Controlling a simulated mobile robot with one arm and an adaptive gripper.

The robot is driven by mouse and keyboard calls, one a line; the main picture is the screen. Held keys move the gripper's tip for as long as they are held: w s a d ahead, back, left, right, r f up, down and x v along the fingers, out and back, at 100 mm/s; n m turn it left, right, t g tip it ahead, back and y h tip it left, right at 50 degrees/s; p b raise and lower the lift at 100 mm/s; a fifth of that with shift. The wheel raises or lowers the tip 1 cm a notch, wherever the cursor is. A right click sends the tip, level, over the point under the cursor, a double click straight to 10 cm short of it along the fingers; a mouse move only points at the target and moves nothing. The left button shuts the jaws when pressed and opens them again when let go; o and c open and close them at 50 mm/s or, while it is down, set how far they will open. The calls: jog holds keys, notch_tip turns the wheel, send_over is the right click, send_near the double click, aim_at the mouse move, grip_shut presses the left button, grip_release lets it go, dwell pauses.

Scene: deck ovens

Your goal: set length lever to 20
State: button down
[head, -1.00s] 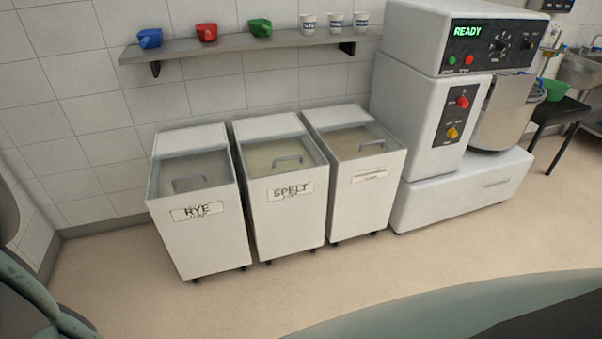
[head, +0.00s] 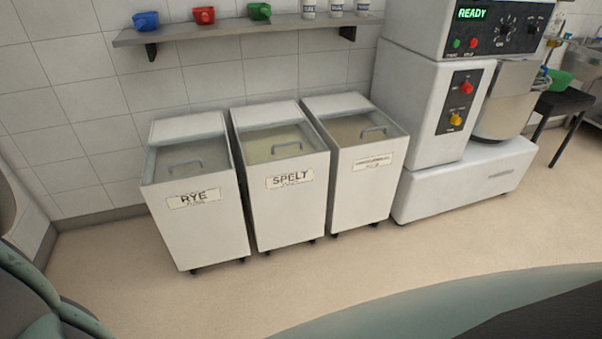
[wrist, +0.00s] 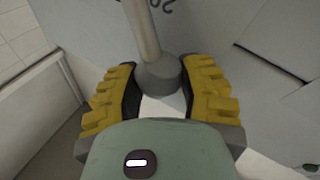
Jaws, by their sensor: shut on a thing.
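In the wrist view, a lever with a pale metal rod (wrist: 143,30) ends in a dark grey knob (wrist: 157,76). My gripper (wrist: 163,72) has its yellow ribbed fingers on both sides of the knob and is shut on it. Dark partial markings (wrist: 160,4) show on the grey panel at the top edge, cut off and upside down, so I cannot read them surely. The lever's base and the rest of its scale are out of view. The head view shows neither the lever nor my gripper.
In the head view, flour bins marked RYE (head: 194,198) and SPELT (head: 290,181) and a third bin (head: 372,162) stand by the wall. A mixer (head: 430,120) reading READY is to their right. A shelf (head: 230,28) holds scoops and cups. The floor before the bins is clear.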

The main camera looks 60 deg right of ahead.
jog(key=shift+f, duration=0.1)
jog(key=shift+c, duration=2.4)
grip_release()
jog(key=shift+a, duration=0.1)
jog(key=shift+s, duration=0.1)
jog(key=v, duration=0.7)
jog(key=shift+s, duration=0.2)
